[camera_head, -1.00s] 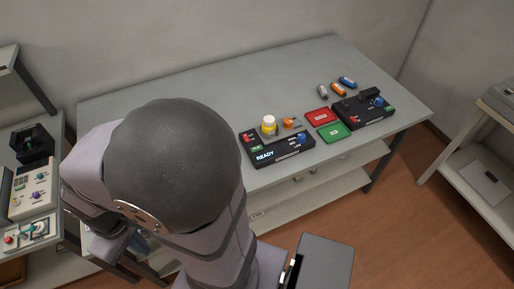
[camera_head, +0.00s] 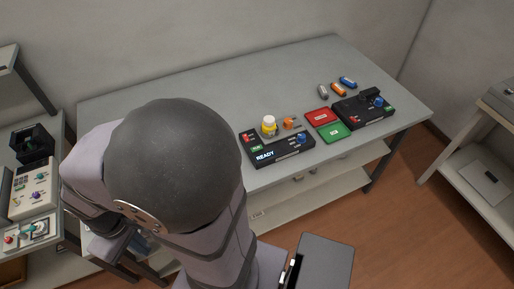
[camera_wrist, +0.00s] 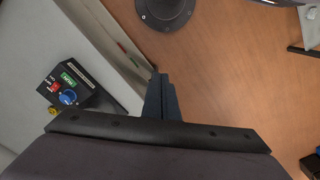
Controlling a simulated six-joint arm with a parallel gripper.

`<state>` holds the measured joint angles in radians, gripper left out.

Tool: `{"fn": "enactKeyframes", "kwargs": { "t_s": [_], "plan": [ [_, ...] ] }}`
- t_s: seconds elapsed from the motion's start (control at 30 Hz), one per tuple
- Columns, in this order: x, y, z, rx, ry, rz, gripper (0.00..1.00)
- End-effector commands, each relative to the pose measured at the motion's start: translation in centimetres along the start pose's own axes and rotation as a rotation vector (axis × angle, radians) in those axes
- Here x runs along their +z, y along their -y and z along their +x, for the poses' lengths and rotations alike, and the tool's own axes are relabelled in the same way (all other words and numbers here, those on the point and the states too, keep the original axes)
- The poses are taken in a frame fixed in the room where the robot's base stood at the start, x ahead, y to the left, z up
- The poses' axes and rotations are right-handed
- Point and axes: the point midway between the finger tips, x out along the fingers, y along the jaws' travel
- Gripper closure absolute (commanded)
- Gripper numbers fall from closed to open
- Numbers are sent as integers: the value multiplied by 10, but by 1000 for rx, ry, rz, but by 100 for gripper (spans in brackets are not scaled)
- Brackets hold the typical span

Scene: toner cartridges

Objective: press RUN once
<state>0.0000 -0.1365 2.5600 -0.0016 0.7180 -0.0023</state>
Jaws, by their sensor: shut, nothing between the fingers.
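A black console (camera_head: 283,158) with a lit READY display (camera_head: 265,156) sits near the front edge of the grey table. The button's lettering is too small to read there. In the wrist view, a black device (camera_wrist: 83,75) with a green label (camera_wrist: 68,79), a red control and a blue knob (camera_wrist: 68,97) lies at the left; I cannot tell which device it is. My gripper (camera_wrist: 160,78) is shut and empty, apart from it. The head view does not show the fingertips clearly.
A second black device (camera_head: 363,110), red (camera_head: 318,116) and green (camera_head: 333,132) pads and several cartridges (camera_head: 338,89) lie at the right. An orange part (camera_head: 290,122) stands behind the console. The table's back left is clear. A side bench (camera_head: 60,150) stands left.

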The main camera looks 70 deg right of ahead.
Motion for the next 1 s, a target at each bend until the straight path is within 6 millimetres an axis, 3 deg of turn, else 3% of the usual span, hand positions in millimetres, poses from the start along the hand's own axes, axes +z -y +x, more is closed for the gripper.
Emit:
{"fn": "enactKeyframes", "kwargs": {
  "t_s": [0.47, 0.73, 1.0],
  "plan": [
    [0, -10, 1, 0, 0, 43, 100],
    [13, -53, 11, -5, 40, 249, 100],
    [57, -101, 40, -46, 159, 553, 100]
  ]
}}
